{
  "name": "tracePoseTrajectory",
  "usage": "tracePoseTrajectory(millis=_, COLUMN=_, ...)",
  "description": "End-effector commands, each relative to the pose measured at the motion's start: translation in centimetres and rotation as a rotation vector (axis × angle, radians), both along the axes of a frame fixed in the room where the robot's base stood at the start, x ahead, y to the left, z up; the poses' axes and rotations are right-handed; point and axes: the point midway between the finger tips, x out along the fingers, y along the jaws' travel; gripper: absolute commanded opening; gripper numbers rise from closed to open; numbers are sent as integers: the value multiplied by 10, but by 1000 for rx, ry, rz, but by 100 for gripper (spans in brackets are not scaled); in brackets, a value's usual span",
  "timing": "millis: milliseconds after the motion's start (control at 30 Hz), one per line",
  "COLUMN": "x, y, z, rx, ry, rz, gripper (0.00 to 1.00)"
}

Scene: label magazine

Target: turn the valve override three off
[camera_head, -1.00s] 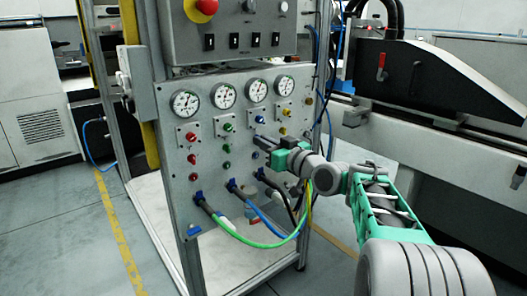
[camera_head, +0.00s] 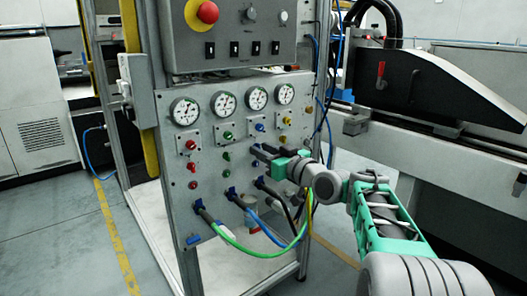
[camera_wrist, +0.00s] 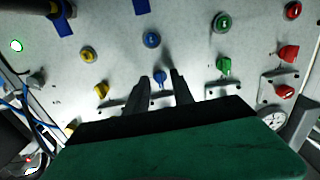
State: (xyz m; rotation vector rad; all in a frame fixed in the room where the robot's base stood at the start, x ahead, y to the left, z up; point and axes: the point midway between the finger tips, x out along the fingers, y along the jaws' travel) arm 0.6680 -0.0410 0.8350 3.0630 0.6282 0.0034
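A grey panel (camera_head: 210,190) carries a row of coloured valve handles under several gauges. From the left they are red (camera_head: 190,144), green (camera_head: 228,135), blue (camera_head: 260,127) and yellow (camera_head: 286,121). My gripper (camera_head: 254,153) is at the panel just below the blue handle. In the wrist view my gripper (camera_wrist: 160,74) is open, its two dark fingertips on either side of the blue handle, with gaps showing. The labels are too small to read.
Round blue (camera_wrist: 151,40), green (camera_wrist: 222,22) and yellow (camera_wrist: 88,54) fittings sit close to the handles. Hoses, including a green one (camera_head: 245,246), hang below. A control box (camera_head: 232,35) with a red emergency button (camera_head: 207,12) stands above.

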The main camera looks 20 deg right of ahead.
Motion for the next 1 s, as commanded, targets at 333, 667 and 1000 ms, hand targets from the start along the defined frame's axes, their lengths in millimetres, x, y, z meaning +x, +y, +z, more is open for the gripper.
tracePoseTrajectory(millis=333, x=-33, y=-16, z=3, rx=0, ry=0, rz=-5, gripper=29)
tracePoseTrajectory(millis=667, x=-72, y=-31, z=0, rx=0, ry=0, rz=0, gripper=29)
tracePoseTrajectory(millis=1000, x=-72, y=-30, z=1, rx=-1, ry=3, rz=1, gripper=29)
